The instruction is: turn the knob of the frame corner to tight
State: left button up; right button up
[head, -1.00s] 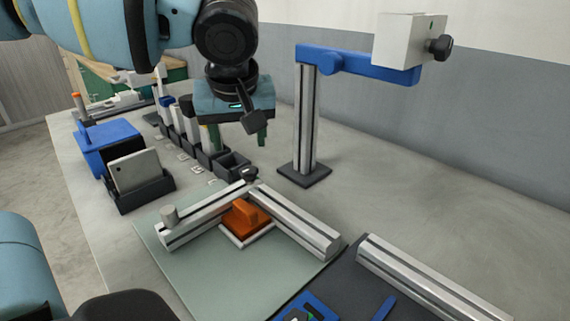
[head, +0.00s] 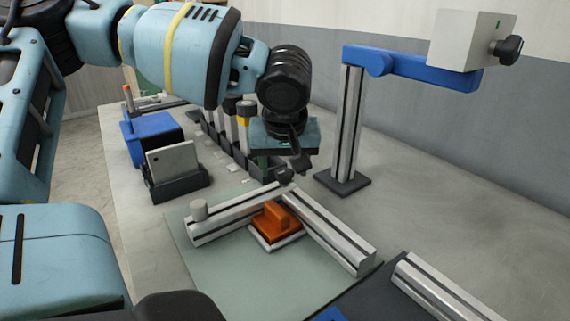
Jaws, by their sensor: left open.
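The frame corner is two silver slotted rails, a left rail (head: 232,213) and a right rail (head: 328,231), meeting at a right angle on a pale green mat (head: 215,262). A small black knob (head: 286,175) sits at the corner where they meet. An orange block (head: 277,216) sits inside the angle. My left gripper (head: 281,164) points down just above the knob, open, its fingers partly hidden by its own body. I cannot tell whether it touches the knob. My right gripper is not in view.
A silver post (head: 349,130) with a blue arm (head: 420,70) and a white box (head: 466,40) stands just right of my gripper. Dark bins (head: 258,163) stand behind it. A grey panel in a black holder (head: 182,187) and a blue box (head: 148,138) are left.

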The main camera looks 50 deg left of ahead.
pick_arm(q)
jog(key=shift+w+a+f, duration=0.1)
jog(key=shift+f, duration=0.15)
jog(key=c, duration=1)
